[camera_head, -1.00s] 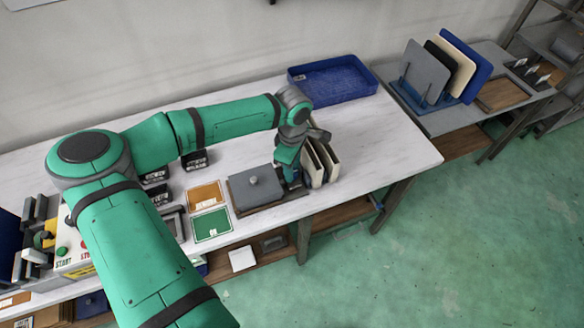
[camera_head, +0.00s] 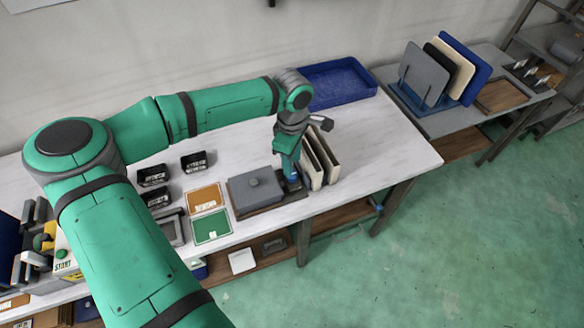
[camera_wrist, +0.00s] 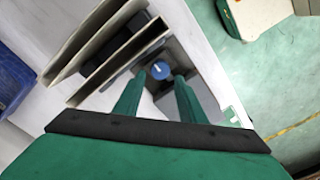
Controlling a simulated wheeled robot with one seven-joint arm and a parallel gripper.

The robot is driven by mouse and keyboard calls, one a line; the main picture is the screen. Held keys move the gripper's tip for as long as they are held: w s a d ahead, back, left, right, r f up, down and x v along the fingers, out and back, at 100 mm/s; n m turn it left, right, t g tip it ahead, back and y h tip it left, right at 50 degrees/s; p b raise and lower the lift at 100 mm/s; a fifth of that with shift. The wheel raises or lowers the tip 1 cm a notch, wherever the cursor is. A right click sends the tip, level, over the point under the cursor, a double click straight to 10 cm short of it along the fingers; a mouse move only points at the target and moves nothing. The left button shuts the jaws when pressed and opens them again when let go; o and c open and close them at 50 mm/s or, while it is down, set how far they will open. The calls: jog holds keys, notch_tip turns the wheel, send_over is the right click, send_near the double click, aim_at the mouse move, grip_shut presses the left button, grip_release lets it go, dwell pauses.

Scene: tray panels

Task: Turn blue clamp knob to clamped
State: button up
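The blue clamp knob (camera_wrist: 160,69) shows in the wrist view as a round blue cap with a short white mark on top, on a dark base. The mark runs nearly up and down in the picture. My gripper (camera_wrist: 161,77) is open, its two green fingers apart with the knob showing between and beyond their tips. I see no contact with the knob. In the head view my gripper (camera_head: 290,173) points down over the knob, of which only a little blue shows below the fingers.
Two cream panels (camera_head: 327,159) stand upright close beside my gripper. A grey block with a small knob on top (camera_head: 254,184) lies on the other side. A blue tray (camera_head: 345,84) sits at the back of the white table (camera_head: 400,150), whose right part is clear.

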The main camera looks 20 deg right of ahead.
notch_tip(320, 180, up, 6)
jog(key=shift+f, duration=0.15)
jog(key=shift+s+d, duration=0.1)
dwell(0.5)
